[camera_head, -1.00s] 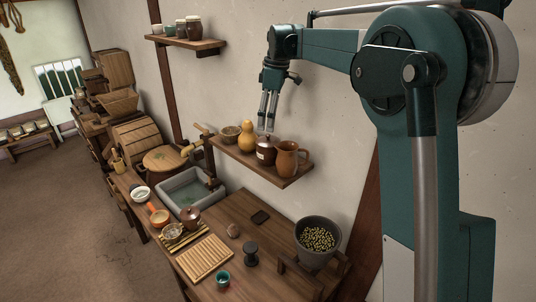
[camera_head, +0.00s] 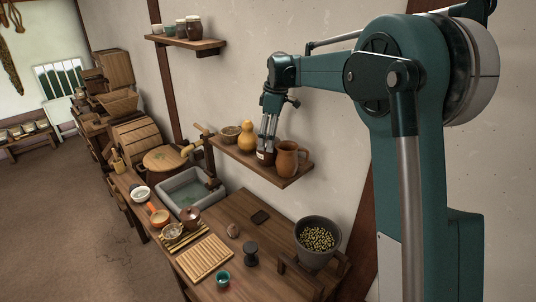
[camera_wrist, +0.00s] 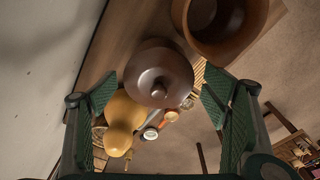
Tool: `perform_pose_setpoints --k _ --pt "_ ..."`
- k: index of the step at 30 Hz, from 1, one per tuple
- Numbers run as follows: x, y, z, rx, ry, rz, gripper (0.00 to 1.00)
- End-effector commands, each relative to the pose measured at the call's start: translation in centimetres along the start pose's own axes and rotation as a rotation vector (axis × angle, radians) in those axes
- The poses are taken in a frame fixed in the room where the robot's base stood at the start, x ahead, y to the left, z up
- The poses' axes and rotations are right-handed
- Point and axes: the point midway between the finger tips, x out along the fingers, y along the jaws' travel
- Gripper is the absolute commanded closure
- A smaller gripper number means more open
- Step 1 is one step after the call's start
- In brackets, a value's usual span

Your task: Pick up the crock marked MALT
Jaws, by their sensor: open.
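A dark brown lidded crock (camera_head: 262,156) stands on the lower wall shelf, with a pale label too small to read. My gripper (camera_head: 266,149) is pointed down at its top, and its fingers hide most of the lid. In the wrist view the crock's round lid and knob (camera_wrist: 158,82) lie between the two spread green finger pads (camera_wrist: 158,100). The gripper is open. I cannot tell whether either pad touches the crock.
On the same shelf (camera_head: 240,163), a yellow gourd (camera_head: 246,137) and a bowl (camera_head: 230,133) stand left of the crock, and a brown jug (camera_head: 287,159) stands close on its right. The wall is just behind. The table (camera_head: 228,205) below holds several vessels.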

Motion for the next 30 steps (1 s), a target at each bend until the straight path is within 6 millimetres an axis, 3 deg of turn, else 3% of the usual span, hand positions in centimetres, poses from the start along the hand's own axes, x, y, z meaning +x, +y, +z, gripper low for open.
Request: perform_pose_setpoints --k 11,24,30 --pt "2.4 0.0 0.0 0.000 0.000 0.000 0.25" --pt "2.9 0.0 -0.1 0.000 0.000 0.000 0.25" --pt "4.6 0.1 -0.2 -0.001 0.000 0.000 0.25"
